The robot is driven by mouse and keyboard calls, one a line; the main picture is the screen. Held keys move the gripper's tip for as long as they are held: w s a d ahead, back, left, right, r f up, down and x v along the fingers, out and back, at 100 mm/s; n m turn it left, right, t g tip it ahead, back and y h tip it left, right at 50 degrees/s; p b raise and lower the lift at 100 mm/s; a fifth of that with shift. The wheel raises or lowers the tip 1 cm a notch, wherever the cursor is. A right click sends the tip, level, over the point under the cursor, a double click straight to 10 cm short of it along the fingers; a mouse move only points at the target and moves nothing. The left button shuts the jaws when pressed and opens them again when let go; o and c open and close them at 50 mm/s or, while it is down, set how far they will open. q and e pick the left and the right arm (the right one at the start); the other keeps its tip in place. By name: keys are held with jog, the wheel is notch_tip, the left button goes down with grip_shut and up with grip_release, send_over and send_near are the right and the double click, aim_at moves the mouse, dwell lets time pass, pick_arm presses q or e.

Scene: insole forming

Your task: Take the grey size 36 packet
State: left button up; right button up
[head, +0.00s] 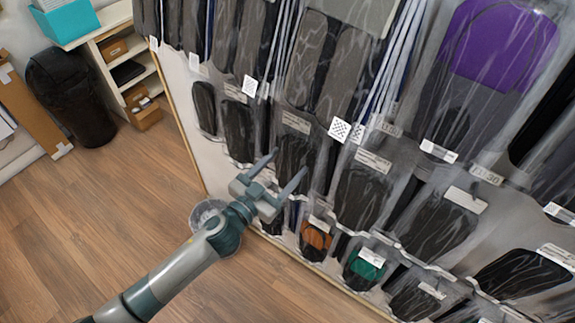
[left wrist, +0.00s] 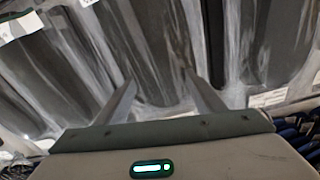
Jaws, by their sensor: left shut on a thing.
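My left gripper (head: 289,162) reaches up to a hanging wall of clear packets. Its two fingers are on a dark grey packet (head: 294,148) with a pale label at its top, in the middle row. In the left wrist view the fingertips (left wrist: 160,80) sit against shiny clear film, with the grey packet (left wrist: 150,55) between and beyond them. The gripper is shut on this packet, which still hangs among its neighbours. The size print on the label is too small to read, so I cannot tell whether it is size 36. My right gripper is not in view.
Other dark packets (head: 362,190) hang close on both sides. An orange packet (head: 316,238) and a green one (head: 364,266) hang below, and a purple one (head: 497,45) at upper right. A black bin (head: 70,97) and a shelf stand at left.

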pick_arm(q)
jog(key=shift+r, duration=0.75)
jog(key=b+v, duration=0.6)
jog(key=v, duration=1.2)
dwell(0.4)
